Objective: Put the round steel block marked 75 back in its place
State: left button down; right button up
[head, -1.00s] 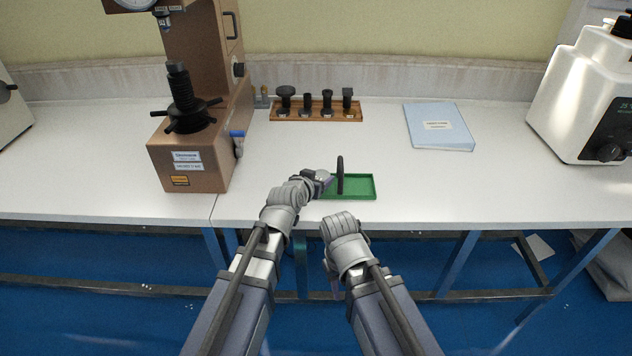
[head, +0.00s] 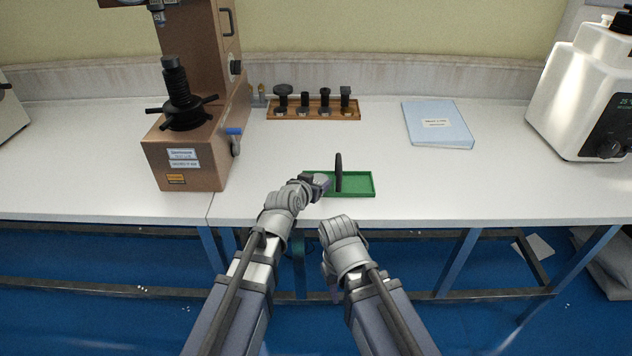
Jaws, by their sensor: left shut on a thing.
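My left gripper (head: 328,183) is at the left end of a shallow green tray (head: 362,191). It is shut on a dark, thin, upright thing (head: 338,168), which looks like the round block seen edge-on. Its marking cannot be read. The block stands over the left half of the tray; whether its lower edge touches the tray floor I cannot tell. My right gripper (head: 330,280) is low, in front of the table edge, mostly hidden behind its own wrist, so its jaws cannot be judged.
A brown hardness tester (head: 190,150) stands at left. A wooden rack (head: 312,115) with several dark fittings is at the back. A blue folder (head: 438,125) lies right of it, and a white machine (head: 585,95) stands far right. The table between tray and folder is clear.

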pick_arm(q)
jog(key=shift+f, duration=0.3)
grip_release()
jog(key=shift+c, duration=1)
jog(key=shift+r, duration=0.1)
jog(key=p+v, duration=0.1)
jog(key=v, duration=0.1)
jog(key=r+p+v, duration=0.1)
jog(key=p+v, duration=0.1)
jog(key=v, duration=0.1)
jog(key=p+v, duration=0.2)
jog(key=v, duration=0.1)
jog(key=shift+w+d+r, duration=0.2)
jog(key=shift+w+r, duration=0.1)
jog(key=shift+w, duration=0.1)
jog(key=shift+s+f, duration=0.1)
jog(key=shift+f, duration=0.05)
